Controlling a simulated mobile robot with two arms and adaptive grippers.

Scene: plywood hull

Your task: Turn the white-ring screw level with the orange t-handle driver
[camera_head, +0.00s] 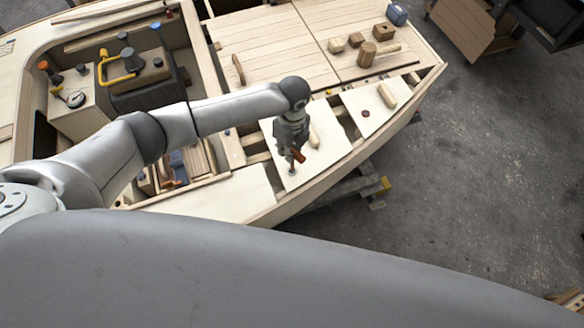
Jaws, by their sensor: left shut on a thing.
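My left gripper (292,146) points down over a pale plywood panel (312,160) on the hull's near side. It is shut on the orange t-handle driver (299,155), whose orange handle shows just below the fingers. The driver's lower end reaches down to a small spot (291,173) on the panel, where the screw seems to be. The white ring is too small to make out, and I cannot tell whether the tip is seated in the screw. My right gripper is not in view.
A pale wooden handle (313,135) lies close beside my left gripper. A dark red knob (364,113) and another wooden handle (388,95) are on the panel to the right. Wooden blocks (366,54) stand on the deck. Yellow-handled gear (118,66) fills the left recess. Open floor lies right.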

